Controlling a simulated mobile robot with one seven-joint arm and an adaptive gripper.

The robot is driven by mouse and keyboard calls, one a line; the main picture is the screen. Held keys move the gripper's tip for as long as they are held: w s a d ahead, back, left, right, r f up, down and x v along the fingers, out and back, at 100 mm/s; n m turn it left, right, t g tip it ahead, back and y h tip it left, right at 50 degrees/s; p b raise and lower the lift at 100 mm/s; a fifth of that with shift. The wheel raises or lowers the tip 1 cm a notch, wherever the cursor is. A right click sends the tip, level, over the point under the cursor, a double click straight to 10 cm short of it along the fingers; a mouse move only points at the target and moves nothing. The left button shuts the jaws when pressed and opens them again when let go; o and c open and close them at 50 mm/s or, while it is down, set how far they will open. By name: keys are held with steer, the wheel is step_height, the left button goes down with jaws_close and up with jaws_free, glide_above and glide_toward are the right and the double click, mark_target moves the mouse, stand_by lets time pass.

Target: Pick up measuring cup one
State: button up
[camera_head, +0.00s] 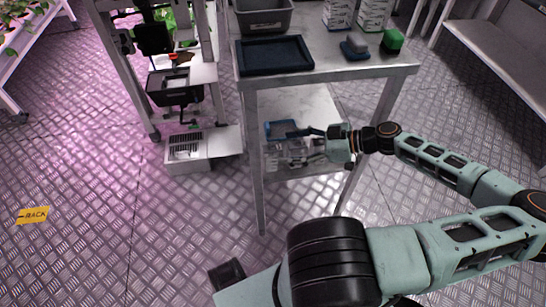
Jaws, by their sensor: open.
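What looks like a clear measuring cup (279,154) stands near the front left of the table's lower shelf. It is see-through and small in this view, so its edges are hard to make out. My gripper (308,141) is open and reaches in from the right under the table top, with its fingers pointing left at the clear cup. The fingers overlap the cup's right side in the picture; I cannot tell whether they touch it or are around it. A blue item (282,128) lies just behind the cup on the shelf.
The metal table top (345,68) lies above my gripper, and its front left leg (256,190) stands left of the cup. A dark tray (275,54), a grey bin (264,16), boxes and a green item (392,40) are on top. A white box (188,152) sits left on the floor.

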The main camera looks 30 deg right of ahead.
mark_target(277, 149)
steer(key=b+x, duration=0.1)
steer(key=x, duration=0.3)
steer(key=shift+w+f, duration=0.25)
steer(key=shift+c, duration=0.2)
steer(key=c, duration=1.4)
steer(key=shift+r, duration=0.15)
